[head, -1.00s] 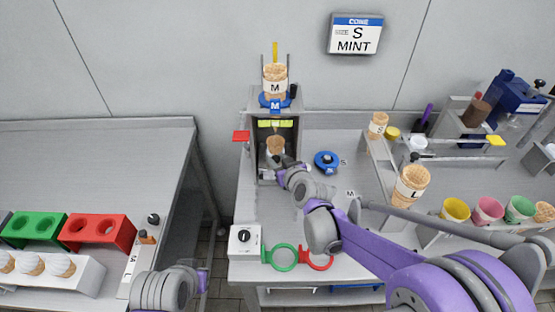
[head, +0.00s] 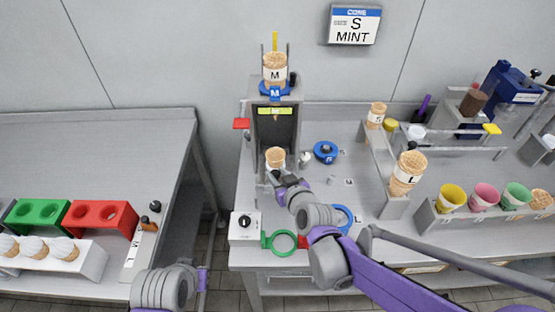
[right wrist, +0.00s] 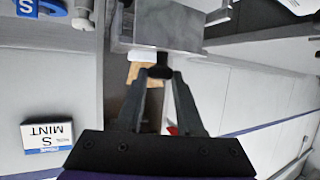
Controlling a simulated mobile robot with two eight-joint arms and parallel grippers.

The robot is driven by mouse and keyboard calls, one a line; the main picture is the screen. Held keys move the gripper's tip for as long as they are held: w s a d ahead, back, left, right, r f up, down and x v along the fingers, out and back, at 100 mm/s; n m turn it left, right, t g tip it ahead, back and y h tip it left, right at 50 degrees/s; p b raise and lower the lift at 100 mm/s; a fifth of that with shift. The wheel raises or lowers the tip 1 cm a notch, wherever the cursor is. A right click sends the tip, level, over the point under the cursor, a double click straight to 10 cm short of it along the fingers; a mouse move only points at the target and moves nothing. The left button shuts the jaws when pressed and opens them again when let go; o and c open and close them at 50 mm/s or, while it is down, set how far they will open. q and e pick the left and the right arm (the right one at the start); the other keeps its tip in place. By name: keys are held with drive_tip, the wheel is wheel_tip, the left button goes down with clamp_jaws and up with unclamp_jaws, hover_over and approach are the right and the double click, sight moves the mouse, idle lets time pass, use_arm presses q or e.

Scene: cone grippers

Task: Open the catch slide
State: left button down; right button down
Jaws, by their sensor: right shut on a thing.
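The cone dispenser (head: 256,125) stands at the left of the right-hand counter, with a stacked cone marked M (head: 275,68) on top. A single cone (head: 275,157) sits low at the mouth of its open bay. My right gripper (head: 273,178) is just in front of that cone. In the right wrist view, my right gripper (right wrist: 160,82) is shut on a black knob (right wrist: 160,66) fixed to a grey block (right wrist: 165,28), seemingly the catch slide. The slide is mostly hidden by my gripper in the head view. My left gripper is out of view.
A dial box (head: 245,227) and a green ring (head: 280,241) are near the counter's front edge. A blue disc (head: 325,152) lies right of the dispenser. A cone marked L (head: 407,174) and several coloured cups stand further right.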

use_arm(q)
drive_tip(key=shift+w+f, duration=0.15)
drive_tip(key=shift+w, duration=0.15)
use_arm(e)
drive_tip(key=shift+s, duration=1.05)
drive_tip(key=c, duration=0.5)
unclamp_jaws()
drive_tip(key=shift+w, duration=0.1)
drive_tip(key=shift+c, duration=0.2)
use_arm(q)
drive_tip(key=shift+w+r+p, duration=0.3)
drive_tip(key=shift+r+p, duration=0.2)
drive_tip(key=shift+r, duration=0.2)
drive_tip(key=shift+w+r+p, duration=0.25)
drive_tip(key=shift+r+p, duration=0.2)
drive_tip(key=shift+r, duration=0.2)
use_arm(e)
drive_tip(key=v, duration=1.1)
drive_tip(key=shift+a, duration=0.1)
